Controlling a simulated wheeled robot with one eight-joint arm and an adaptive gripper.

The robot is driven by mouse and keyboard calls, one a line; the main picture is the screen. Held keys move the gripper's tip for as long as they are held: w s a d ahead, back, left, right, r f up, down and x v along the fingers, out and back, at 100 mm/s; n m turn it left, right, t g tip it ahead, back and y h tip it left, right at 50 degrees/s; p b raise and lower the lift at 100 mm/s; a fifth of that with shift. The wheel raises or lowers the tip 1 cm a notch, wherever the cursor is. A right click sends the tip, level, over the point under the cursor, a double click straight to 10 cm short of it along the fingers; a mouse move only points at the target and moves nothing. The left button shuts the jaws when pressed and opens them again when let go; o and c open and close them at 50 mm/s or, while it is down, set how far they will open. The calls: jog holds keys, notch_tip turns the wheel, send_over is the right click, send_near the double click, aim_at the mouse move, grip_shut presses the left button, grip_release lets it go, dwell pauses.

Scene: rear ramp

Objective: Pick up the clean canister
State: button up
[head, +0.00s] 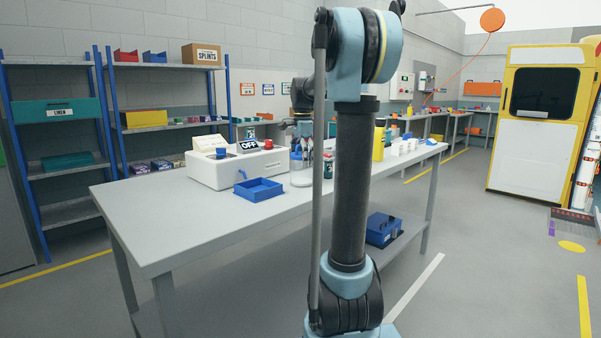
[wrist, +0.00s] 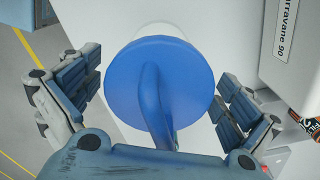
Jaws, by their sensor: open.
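A round blue lid (wrist: 185,85) with a curved blue handle across it fills the middle of the wrist view, seen from above. It seems to top a canister whose body is mostly hidden; no label shows, so I cannot tell whether it is the clean one. My gripper (wrist: 160,98) is open, one finger left and one right of the lid, with gaps between. In the head view my arm stands in front of the workbench and hides much of my gripper and the things near it.
On the workbench (head: 150,220) are a white machine (head: 238,170), an open blue tray (head: 259,189) and bottles farther back, including a yellow one (head: 378,142). A white housing (wrist: 290,60) is close to the right finger in the wrist view. The bench's near left end is clear.

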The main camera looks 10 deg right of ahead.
jog(key=shift+f, duration=0.6)
jog(key=c, duration=1.4)
jog(key=shift+r, duration=0.1)
